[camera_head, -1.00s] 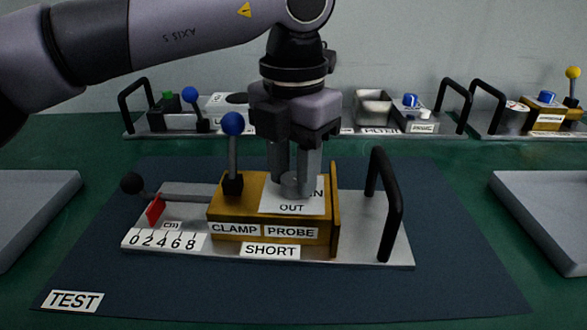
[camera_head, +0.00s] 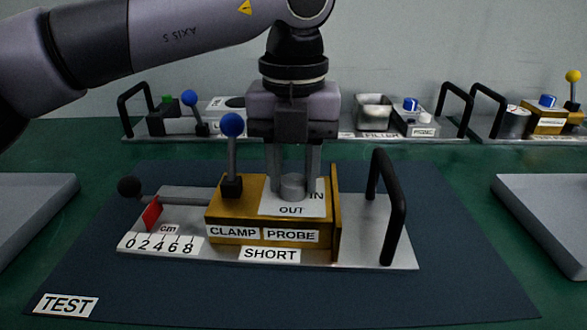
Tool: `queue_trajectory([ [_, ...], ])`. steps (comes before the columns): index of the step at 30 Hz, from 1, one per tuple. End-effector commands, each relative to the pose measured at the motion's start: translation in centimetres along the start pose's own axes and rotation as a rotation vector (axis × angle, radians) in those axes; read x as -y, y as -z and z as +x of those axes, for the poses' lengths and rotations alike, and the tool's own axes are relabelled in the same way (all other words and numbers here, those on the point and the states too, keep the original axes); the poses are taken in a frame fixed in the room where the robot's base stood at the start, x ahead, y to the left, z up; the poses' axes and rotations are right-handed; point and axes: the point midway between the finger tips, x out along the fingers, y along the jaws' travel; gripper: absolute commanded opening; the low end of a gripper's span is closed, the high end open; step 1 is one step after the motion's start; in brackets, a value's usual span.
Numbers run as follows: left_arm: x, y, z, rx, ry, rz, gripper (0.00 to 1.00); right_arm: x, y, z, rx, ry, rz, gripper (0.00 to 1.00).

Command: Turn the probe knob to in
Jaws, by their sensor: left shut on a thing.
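The probe knob (camera_head: 293,187) is a small grey cylinder on top of the brass SHORT block (camera_head: 228,212), above the PROBE label. A white plate (camera_head: 292,211) under it reads IN at the upper right and OUT at the front. My left gripper (camera_head: 293,183) points straight down, with its two fingers shut on the probe knob from the left and right. The knob's pointer or mark is too small to tell. A blue-ball clamp lever (camera_head: 231,152) stands upright just left of the gripper. My right gripper is not in view.
The block sits on a metal plate with a black handle (camera_head: 391,210) at right and a cm scale (camera_head: 163,245) at left. A blue TEST mat (camera_head: 180,295) lies beneath. Other modules (camera_head: 386,120) stand along the back. Grey slabs (camera_head: 545,215) flank the mat.

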Motion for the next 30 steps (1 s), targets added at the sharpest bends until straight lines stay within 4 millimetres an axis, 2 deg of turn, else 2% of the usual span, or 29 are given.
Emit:
queue_trajectory([
  [13, 0.0, 0.0, -0.1, 0.001, 0.001, -0.011, 0.05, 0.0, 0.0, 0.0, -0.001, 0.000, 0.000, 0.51],
  [14, 0.0, 0.0, -0.1, 0.001, 0.001, -0.010, 0.45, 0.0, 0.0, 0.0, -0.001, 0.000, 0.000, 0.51],
  [15, 0.0, 0.0, -0.1, 0.001, 0.001, -0.010, 0.58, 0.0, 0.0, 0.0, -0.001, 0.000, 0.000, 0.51],
  [16, 0.0, 0.0, -0.1, 0.001, 0.001, -0.010, 0.61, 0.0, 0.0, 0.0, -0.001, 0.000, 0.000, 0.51],
  [25, 0.0, 0.0, -0.2, 0.001, 0.001, -0.009, 0.61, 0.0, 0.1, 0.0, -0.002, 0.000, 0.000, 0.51],
  [30, 0.1, 0.0, -2.4, 0.004, 0.001, -0.009, 0.61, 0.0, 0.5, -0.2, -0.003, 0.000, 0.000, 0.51],
])
